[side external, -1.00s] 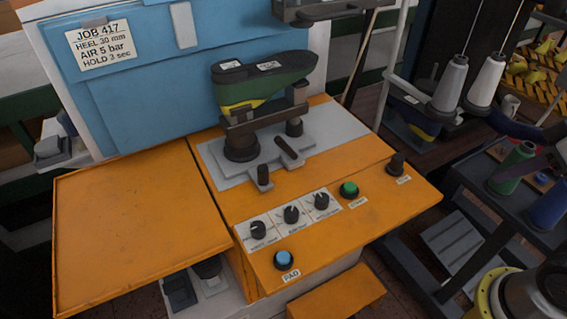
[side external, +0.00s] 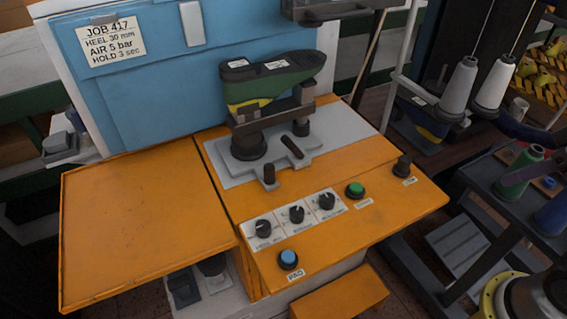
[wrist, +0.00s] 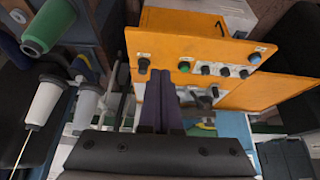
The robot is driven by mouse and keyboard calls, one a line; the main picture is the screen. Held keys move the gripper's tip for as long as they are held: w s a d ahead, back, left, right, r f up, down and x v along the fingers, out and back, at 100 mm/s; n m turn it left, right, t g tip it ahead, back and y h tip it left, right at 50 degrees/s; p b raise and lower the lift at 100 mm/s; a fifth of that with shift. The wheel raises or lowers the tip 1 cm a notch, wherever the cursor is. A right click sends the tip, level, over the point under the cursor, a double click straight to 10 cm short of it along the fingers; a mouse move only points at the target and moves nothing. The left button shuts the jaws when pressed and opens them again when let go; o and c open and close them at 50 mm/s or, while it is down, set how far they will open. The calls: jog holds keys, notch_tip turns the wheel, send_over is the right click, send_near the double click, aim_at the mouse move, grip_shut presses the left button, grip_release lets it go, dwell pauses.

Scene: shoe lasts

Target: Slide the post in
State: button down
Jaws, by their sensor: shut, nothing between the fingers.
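A green and yellow shoe last (side external: 270,79), dark on top with white labels, sits sole up on a dark fixture (side external: 270,115) on the machine. A thick round dark post (side external: 249,146) stands under its left part, and a shorter post (side external: 301,127) stands at the right. On the grey plate (side external: 350,128) in front are a small upright peg (side external: 269,175) and a tilted dark lever (side external: 292,148). I cannot tell which post is meant. My gripper (wrist: 159,75) shows in the wrist view, its two dark fingers together and empty. It partly hides the machine there.
The orange console (side external: 350,215) carries several knobs, a green button (side external: 355,189) and a blue button (side external: 288,260). A blue panel (side external: 150,80) with a job card stands behind. An empty orange shelf (side external: 145,220) lies left. Thread cones (side external: 457,88) stand right.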

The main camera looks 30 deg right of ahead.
jog(key=c, duration=1.3)
grip_release()
jog(key=shift+w, duration=0.15)
jog(key=o, duration=0.7)
jog(key=w+a+r+n, duration=0.1)
jog(key=w, duration=0.2)
jog(key=w+a+r+n, duration=0.1)
jog(key=w, duration=0.2)
jog(key=w+a+r+n+y, duration=0.1)
jog(key=w+a, duration=0.1)
jog(key=w, duration=0.1)
jog(key=shift+w+r+g, duration=0.1)
jog(key=shift+w+g, duration=0.15)
jog(key=shift+g, duration=0.15)
jog(key=n+g+y, duration=0.3)
jog(key=n, duration=0.6)
send_over(271, 166)
jog(key=s+d, duration=0.2)
jog(key=d, duration=0.1)
notch_tip(271, 166, down, 11)
jog(key=shift+t, duration=0.3)
jog(key=x, duration=1.1)
jog(key=shift+d+f, duration=0.1)
jog(key=shift+f, duration=0.15)
grip_shut()
